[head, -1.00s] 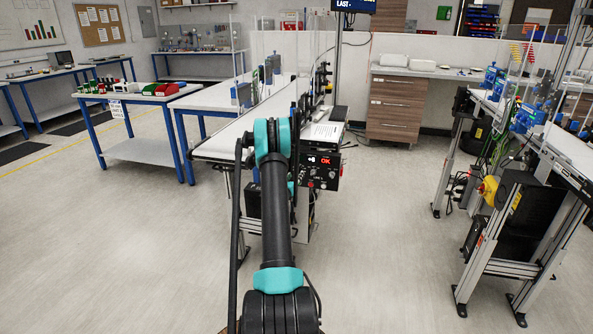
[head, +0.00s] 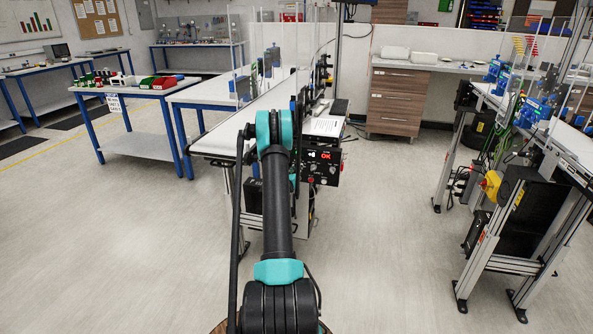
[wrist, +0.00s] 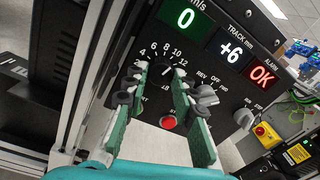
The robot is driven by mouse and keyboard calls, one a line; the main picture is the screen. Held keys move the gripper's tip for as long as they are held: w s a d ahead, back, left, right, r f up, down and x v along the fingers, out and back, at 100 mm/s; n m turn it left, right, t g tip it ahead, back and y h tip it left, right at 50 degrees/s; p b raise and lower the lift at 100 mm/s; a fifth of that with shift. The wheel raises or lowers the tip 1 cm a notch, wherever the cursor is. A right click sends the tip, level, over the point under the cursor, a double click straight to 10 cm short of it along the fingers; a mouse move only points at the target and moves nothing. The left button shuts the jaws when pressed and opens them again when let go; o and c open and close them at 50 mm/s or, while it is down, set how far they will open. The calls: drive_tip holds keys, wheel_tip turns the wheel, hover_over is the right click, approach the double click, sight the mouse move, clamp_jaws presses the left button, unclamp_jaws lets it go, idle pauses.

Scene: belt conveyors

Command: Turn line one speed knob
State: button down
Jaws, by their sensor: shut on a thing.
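The black control panel (wrist: 228,60) fills the upper part of the wrist view; it also shows in the head view (head: 329,169). My gripper (wrist: 164,72) has its two green fingers either side of the dark speed knob (wrist: 163,73), shut on it. The fingertips cover the knob's sides. Dial numbers from 4 to 12 ring it. The panel displays read 0, +6 and a red OK. In the head view my arm hides the gripper and the knob.
A REV/OFF/FWD selector (wrist: 206,95) sits close right of the fingers, another knob (wrist: 243,118) beyond. A red button (wrist: 168,122) lies just below. The conveyor (head: 222,140) stands above and left of the panel. Another conveyor (head: 565,150) is at right. The floor between is clear.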

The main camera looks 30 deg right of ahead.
drive_tip(key=shift+m, duration=0.3)
drive_tip(key=m, duration=1)
drive_tip(key=shift+m+y, duration=0.3)
drive_tip(key=shift+m, duration=0.1)
idle(0.5)
drive_tip(key=c, duration=1.2)
unclamp_jaws()
drive_tip(key=shift+r, duration=0.15)
wheel_tip(320, 180, up, 10)
drive_tip(key=shift+f, duration=0.1)
